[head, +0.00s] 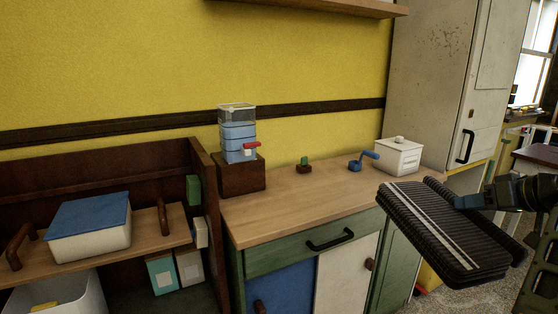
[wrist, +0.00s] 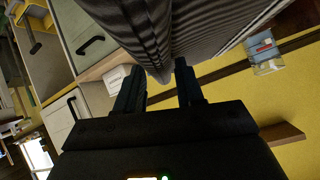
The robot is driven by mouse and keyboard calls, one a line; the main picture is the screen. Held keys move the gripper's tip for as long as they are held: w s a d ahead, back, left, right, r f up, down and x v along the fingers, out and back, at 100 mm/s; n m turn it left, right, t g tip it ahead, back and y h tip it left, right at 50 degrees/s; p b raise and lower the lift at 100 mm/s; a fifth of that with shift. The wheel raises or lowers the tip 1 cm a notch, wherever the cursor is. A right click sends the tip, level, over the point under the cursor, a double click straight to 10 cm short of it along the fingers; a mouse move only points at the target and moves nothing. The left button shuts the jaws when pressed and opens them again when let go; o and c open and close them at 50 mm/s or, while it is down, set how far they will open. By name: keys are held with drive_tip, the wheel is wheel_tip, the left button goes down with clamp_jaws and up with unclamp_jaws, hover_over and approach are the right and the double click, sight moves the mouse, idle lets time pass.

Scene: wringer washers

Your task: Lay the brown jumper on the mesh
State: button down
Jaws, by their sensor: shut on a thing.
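My gripper (head: 464,201) is shut on the edge of a folded, ribbed garment (head: 440,232) at the right of the head view. The garment looks dark grey to dark brown with pale stripes, and I take it for the brown jumper. It is held out roughly flat and slightly tilted, in front of the counter's right end. In the wrist view, the jumper (wrist: 205,25) fills the top middle, between and beyond the fingers of my gripper (wrist: 160,78). I cannot make out a mesh in either view.
The wooden counter (head: 290,214) holds a blue stacked container (head: 238,140), a small green-topped block (head: 304,164), a blue-handled item (head: 356,165) and a white lidded box (head: 400,157). A shelf at left bears a blue-lidded bin (head: 90,230). A tall pale cupboard (head: 435,70) stands at back right.

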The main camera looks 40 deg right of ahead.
drive_tip(key=w+a+f, duration=1.6)
drive_tip(key=f, duration=0.4)
drive_tip(key=w+a+f+n+y, duration=0.1)
drive_tip(key=a+f, duration=0.3)
drive_tip(key=a, duration=0.6)
drive_tip(key=w+a+f+n+y, duration=0.1)
drive_tip(key=a+f, duration=0.3)
drive_tip(key=a, duration=0.7)
drive_tip(key=w+a+f+n+y, duration=0.1)
drive_tip(key=a+f, duration=0.3)
drive_tip(key=a, duration=0.6)
drive_tip(key=shift+a+t, duration=0.2)
drive_tip(key=shift+t, duration=0.1)
